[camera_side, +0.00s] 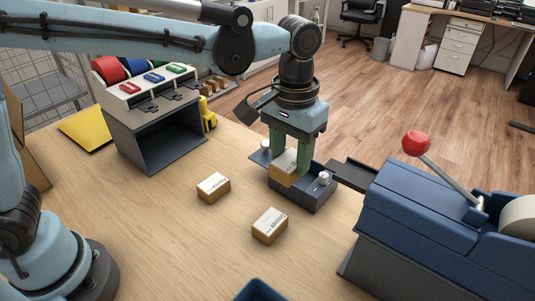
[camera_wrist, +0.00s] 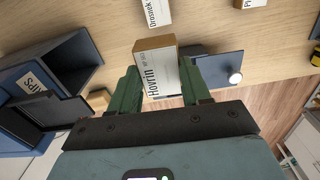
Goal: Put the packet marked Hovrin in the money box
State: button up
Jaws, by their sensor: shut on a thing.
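The Hovrin packet (camera_side: 284,167) is a small brown box with a white label. In the wrist view the name Hovrin reads on the packet (camera_wrist: 156,75). My gripper (camera_side: 287,160) has its green fingers shut on it. It holds the packet over a low dark grey box (camera_side: 304,196), apparently the money box. The fingers and packet hide much of the box's inside, and I cannot tell whether the packet touches it. A dark flat plate with a pale knob (camera_wrist: 218,72) shows right of the packet in the wrist view.
Two other packets lie on the counter, one nearer (camera_side: 270,226) and one farther left (camera_side: 213,188). A blue machine (camera_side: 430,210) with a red-knobbed lever stands at the right. A grey open-fronted unit (camera_side: 155,130) stands behind left. A blue bin (camera_side: 262,290) is at the front edge.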

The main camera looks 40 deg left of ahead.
jog(key=w+a+f, duration=0.1)
jog(key=w+a, duration=0.1)
jog(key=w, duration=0.7)
jog(key=shift+w+a+f, duration=0.1)
jog(key=shift+f, duration=1.65)
jog(key=shift+a+f, duration=0.1)
jog(key=shift+f, duration=1.6)
jog(key=o, duration=1.2)
jog(key=shift+r, duration=0.1)
notch_tip(320, 180, up, 12)
jog(key=shift+f, duration=0.1)
